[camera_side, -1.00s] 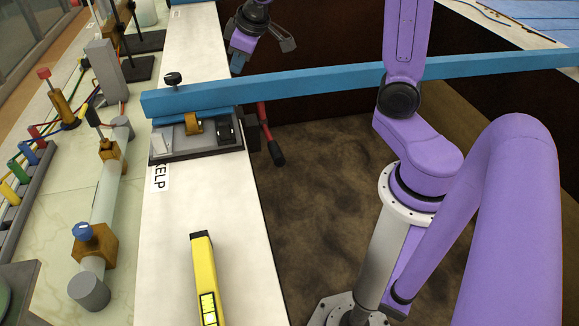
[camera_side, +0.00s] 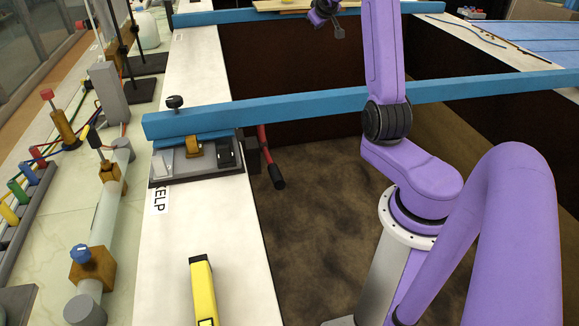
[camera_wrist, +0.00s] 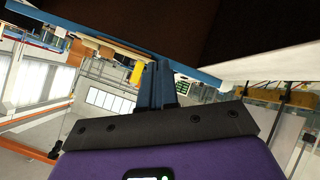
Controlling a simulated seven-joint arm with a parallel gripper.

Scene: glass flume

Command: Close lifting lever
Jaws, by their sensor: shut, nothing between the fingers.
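A red lever with a black handle (camera_side: 276,176) hangs down over the inner edge of the white ledge, beside a dark block with small clamps (camera_side: 196,165). I take it to be the lifting lever. The lever points down and slightly right. My gripper (camera_wrist: 155,75) has its two blue fingers together and empty in the wrist view. In the side view, my gripper's end shows at the top, far behind the lever and well apart from it. Its fingertips are hard to make out there. The lever cannot be made out in the wrist view.
A blue beam (camera_side: 300,106) crosses over the clamp block and behind my arm. A second blue beam (camera_side: 215,17) lies at the back. A yellow tool (camera_side: 203,290) lies on the ledge (camera_side: 170,250). The sandy pit floor (camera_side: 310,230) is open.

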